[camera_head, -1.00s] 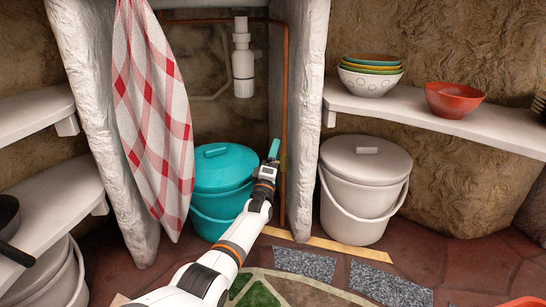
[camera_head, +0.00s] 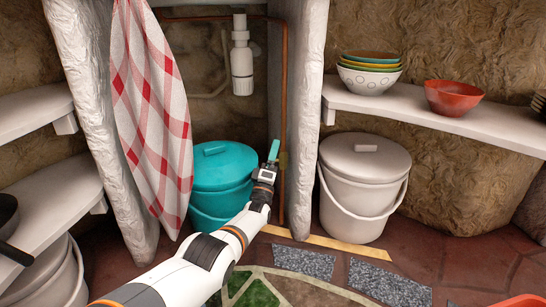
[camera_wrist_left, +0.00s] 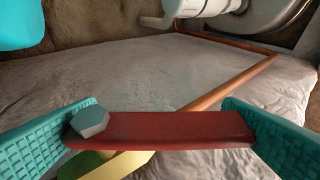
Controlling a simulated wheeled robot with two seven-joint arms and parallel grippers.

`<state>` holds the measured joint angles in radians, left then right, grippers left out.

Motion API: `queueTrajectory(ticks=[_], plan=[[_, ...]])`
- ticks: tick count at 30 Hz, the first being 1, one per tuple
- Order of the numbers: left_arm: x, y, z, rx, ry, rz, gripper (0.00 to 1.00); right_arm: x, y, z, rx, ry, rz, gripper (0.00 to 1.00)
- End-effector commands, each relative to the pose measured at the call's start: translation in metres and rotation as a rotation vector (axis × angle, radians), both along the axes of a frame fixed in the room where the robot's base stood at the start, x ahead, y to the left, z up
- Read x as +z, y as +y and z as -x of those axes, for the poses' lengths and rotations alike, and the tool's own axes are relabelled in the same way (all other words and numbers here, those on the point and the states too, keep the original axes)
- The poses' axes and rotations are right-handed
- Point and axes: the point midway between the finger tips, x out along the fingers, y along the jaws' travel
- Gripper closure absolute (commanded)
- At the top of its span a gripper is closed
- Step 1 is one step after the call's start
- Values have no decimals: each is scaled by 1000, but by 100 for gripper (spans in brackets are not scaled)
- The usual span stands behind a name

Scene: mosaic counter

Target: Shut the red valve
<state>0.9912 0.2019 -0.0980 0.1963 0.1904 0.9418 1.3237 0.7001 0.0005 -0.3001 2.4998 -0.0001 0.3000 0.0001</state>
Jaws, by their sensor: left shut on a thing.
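The red valve's handle (camera_wrist_left: 175,130) is a flat red lever in the left wrist view. It spans the space between the two teal fingers of my left gripper (camera_wrist_left: 158,128), which touch its two ends. A grey-green hex nut (camera_wrist_left: 89,120) sits at the lever's left end, with part of the yellow valve body (camera_wrist_left: 125,163) below it. In the head view my left gripper (camera_head: 273,151) is at the copper pipe (camera_head: 284,110), in front of the niche. The red lever is hidden there. My right gripper is not in view.
A teal lidded bucket (camera_head: 218,180) stands just left of my gripper, a white bucket (camera_head: 362,185) to the right beyond a pillar (camera_head: 304,110). A checked cloth (camera_head: 150,110) hangs at left. A white drain trap (camera_head: 242,68) is above.

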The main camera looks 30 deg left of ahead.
Motion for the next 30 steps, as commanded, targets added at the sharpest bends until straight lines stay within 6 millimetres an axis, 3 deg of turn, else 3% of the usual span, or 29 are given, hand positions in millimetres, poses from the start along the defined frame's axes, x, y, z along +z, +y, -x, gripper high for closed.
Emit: queueTrajectory(ticks=[1, 2, 4, 11, 16, 22, 30], plan=[[-2, -2, 0, -1, 5, -7, 51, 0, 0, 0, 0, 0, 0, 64], [-2, -2, 0, -1, 5, -7, 9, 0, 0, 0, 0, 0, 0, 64], [-2, -2, 0, 0, 4, -7, 0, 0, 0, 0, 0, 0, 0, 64], [-1, -1, 1, -1, 2, -4, 0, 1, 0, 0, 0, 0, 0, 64], [-4, -3, 11, -1, 4, -2, 0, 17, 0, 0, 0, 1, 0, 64], [-22, -9, 44, -1, 8, -3, 0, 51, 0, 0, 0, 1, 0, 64], [-55, -17, 86, -2, 7, -2, 0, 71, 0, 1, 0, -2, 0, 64]])
